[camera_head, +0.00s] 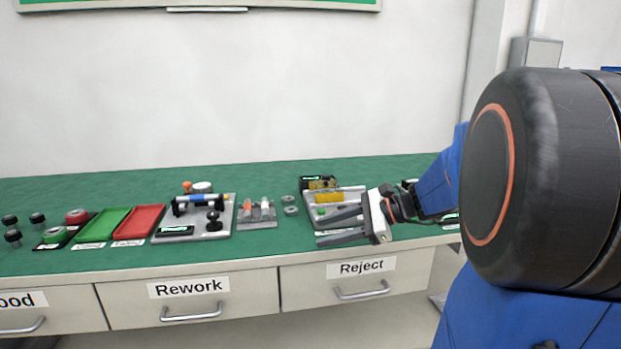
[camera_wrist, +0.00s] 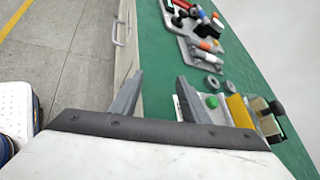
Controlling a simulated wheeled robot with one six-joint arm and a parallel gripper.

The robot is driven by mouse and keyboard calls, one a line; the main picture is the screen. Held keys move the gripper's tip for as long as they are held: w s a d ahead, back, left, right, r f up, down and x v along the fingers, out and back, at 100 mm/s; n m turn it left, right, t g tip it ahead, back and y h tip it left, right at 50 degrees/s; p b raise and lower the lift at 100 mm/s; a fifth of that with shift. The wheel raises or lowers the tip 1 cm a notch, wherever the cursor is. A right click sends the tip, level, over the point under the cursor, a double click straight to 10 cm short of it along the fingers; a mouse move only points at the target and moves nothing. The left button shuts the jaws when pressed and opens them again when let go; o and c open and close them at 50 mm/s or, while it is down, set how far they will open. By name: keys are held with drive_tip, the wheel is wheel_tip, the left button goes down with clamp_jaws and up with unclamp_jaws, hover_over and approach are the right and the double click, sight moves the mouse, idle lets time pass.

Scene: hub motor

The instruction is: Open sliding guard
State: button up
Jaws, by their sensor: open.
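A grey fixture plate (camera_head: 352,192) lies on the green bench at the right, partly hidden behind my gripper and arm. It carries a yellow part (camera_head: 329,197), which may be the sliding guard; I cannot tell for sure or see whether it is open. A green button (camera_head: 321,211) is in front of the yellow part. My gripper (camera_head: 322,228) is open and empty near the bench's front edge, apart from the yellow part. In the wrist view the yellow part (camera_wrist: 240,111) and green button (camera_wrist: 211,101) are right of the gripper's two fingers (camera_wrist: 160,79).
Two grey rings (camera_head: 290,204) lie left of the fixture, beside a grey holder (camera_head: 257,216) with several small parts. Further left are another fixture (camera_head: 218,230), a red tray (camera_head: 139,222) and a green tray (camera_head: 103,225). Drawers labelled Rework (camera_head: 188,289) and Reject (camera_head: 361,268) are below.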

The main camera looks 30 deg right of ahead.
sight(330, 178)
drive_tip(key=w+d+r+m+t, duration=0.1)
drive_tip(key=d, duration=0.1)
drive_tip(key=w+d+m+t, duration=0.1)
drive_tip(key=d, duration=0.2)
drive_tip(key=w+d+r+m+t, duration=0.1)
drive_tip(key=d, duration=0.1)
drive_tip(key=shift+w+d+r+m, duration=0.1)
drive_tip(key=shift+d+r+m, duration=0.2)
drive_tip(key=shift+m, duration=0.1)
drive_tip(key=d+r+m+t, duration=0.1)
drive_tip(key=d, duration=0.2)
drive_tip(key=w+d+r+m+t, duration=0.1)
drive_tip(key=d+m+t, duration=0.1)
drive_tip(key=d, duration=0.2)
drive_tip(key=d+r+m+t+h, duration=0.1)
drive_tip(key=d+m, duration=0.1)
drive_tip(key=d, duration=0.2)
drive_tip(key=shift+w+r+t, duration=0.1)
drive_tip(key=shift+w+t, duration=0.15)
drive_tip(key=shift+t, duration=0.05)
drive_tip(key=x, duration=1.7)
drive_tip(key=shift+w, duration=0.15)
clamp_jaws()
